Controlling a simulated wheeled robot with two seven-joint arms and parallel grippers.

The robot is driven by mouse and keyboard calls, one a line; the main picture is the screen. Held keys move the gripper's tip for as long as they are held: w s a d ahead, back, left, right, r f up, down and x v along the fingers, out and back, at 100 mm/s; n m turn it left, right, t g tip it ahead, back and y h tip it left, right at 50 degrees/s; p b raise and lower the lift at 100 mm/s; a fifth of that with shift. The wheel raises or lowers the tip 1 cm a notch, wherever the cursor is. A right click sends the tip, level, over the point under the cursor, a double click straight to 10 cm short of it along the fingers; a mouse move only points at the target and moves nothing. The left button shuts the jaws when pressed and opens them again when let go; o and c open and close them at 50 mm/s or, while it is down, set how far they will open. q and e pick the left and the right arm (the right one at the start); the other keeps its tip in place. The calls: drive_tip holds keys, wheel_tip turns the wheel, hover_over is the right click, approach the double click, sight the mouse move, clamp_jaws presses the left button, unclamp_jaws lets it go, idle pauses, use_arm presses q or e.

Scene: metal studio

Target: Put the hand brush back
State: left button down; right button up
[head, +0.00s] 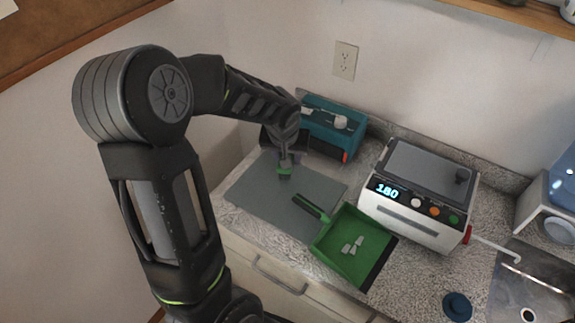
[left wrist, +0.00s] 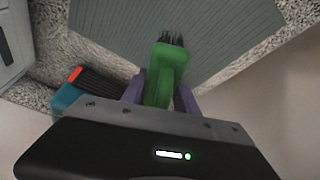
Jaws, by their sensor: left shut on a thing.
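My left gripper (head: 285,158) is shut on the green hand brush (left wrist: 170,72), holding it above the grey ribbed mat (head: 253,197) near its back edge. In the left wrist view the brush sits between the two purple-grey fingers (left wrist: 160,95), its dark bristles pointing away from the gripper. In the head view only a small green and dark end of the brush (head: 285,172) shows below the gripper. A green dustpan (head: 330,257) with a few pale pieces in it lies on the counter, its handle reaching over the mat. My right gripper is not in view.
A teal caddy (head: 353,127) stands behind the mat against the wall. A white machine (head: 415,222) reading 180 stands right of the dustpan. A sink (head: 535,290) and a dark blue round object (head: 457,306) are at the right. Much of the mat is clear.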

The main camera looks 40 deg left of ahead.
use_arm(q)
wheel_tip(320, 180, down, 4)
drive_tip(key=shift+r+b, duration=0.1)
drive_tip(key=shift+b, duration=0.8)
drive_tip(key=c, duration=0.9)
unclamp_jaws()
